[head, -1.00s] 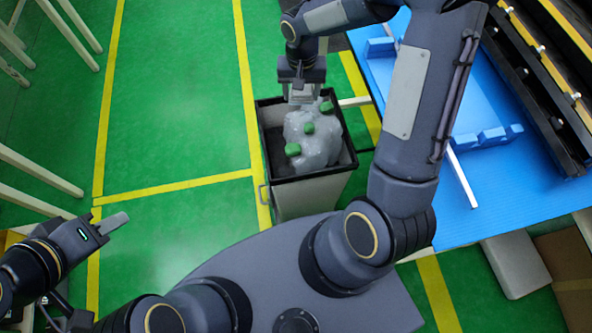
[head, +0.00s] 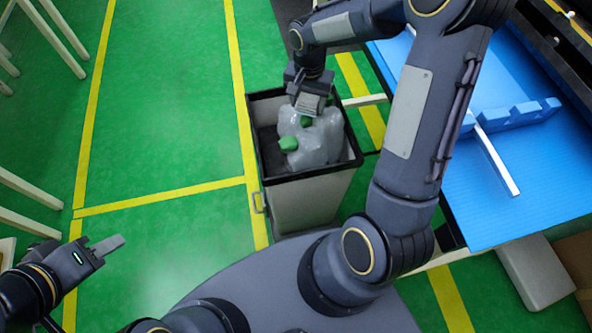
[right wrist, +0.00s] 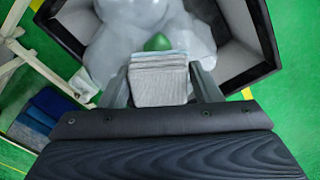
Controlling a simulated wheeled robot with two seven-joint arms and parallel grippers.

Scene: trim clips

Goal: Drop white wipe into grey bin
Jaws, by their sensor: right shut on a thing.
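The grey bin (head: 308,203) stands on the floor beside the blue bench, with a dark rim. It holds a clear plastic bag (head: 312,150) with green bits showing. My right gripper (head: 310,106) is over the open bin, just above the bag. It is shut on a pale folded wipe (right wrist: 158,82), which lies between the fingers in the right wrist view; the bin's rim (right wrist: 262,60) surrounds it there. In the head view the wipe is hard to separate from the fingers. My left gripper (head: 106,246) is low at the left, away from the bin; its finger gap does not show.
A blue bench top (head: 530,185) with a blue tray-like piece (head: 520,115) lies right of the bin. White rails (head: 40,45) stand at the far left. The green floor (head: 160,120) with yellow lines is clear left of the bin.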

